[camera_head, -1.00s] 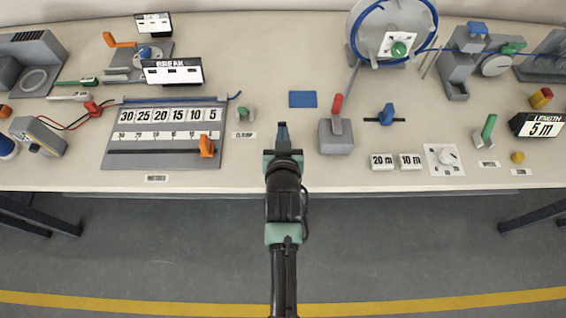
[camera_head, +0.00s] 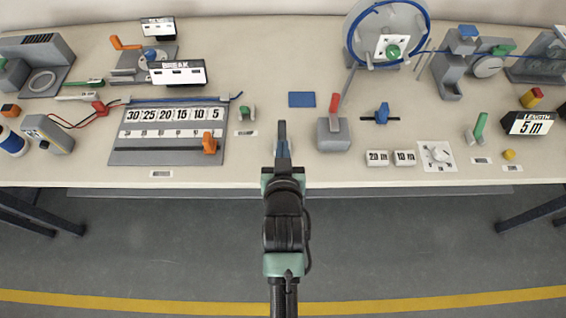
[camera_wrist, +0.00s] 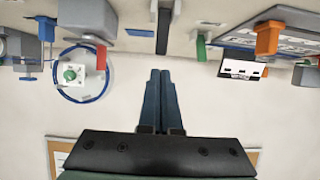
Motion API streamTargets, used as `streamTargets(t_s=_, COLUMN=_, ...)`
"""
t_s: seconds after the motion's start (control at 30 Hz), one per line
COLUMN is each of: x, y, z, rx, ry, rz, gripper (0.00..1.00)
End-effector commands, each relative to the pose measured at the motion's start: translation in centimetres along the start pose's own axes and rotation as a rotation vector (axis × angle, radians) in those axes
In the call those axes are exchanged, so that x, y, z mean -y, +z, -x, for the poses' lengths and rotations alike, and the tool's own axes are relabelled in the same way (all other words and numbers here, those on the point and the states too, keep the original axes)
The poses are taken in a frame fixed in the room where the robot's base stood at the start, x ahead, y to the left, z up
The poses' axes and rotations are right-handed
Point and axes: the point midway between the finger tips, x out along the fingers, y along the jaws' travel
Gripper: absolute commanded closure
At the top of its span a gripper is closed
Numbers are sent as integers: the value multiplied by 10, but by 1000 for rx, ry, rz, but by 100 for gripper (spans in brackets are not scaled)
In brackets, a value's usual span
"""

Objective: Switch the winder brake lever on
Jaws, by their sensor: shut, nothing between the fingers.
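A red-handled lever (camera_head: 334,103) stands up from a grey box (camera_head: 334,135), just in front of the winder reel (camera_head: 427,20) with its blue ring. I take it for the brake lever, as its label cannot be read. The lever also shows in the wrist view (camera_wrist: 101,57), left of the fingers, with the reel (camera_wrist: 58,88) beyond it. My gripper (camera_head: 282,125) is over the table's front part, left of the grey box and apart from it. Its fingers (camera_wrist: 161,72) are shut together and empty in the wrist view.
A small green lever (camera_head: 250,113) is left of my gripper, and a flat blue pad (camera_head: 302,99) lies behind it. A blue knob (camera_head: 382,113) is right of the grey box. A numbered board with an orange slider (camera_head: 210,144) lies further left.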

Motion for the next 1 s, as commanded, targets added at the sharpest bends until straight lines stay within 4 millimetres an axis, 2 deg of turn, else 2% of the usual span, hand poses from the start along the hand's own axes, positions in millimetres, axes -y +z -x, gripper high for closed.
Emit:
streamTargets(t_s=0.2, x=0, y=-2, z=34, rx=1, ry=0, rz=0, gripper=100)
streamTargets(t_s=0.4, x=0, y=-4, z=50, rx=2, ry=0, rz=0, gripper=100)
streamTargets(t_s=1.0, x=0, y=-4, z=52, rx=1, ry=0, rz=0, gripper=100)
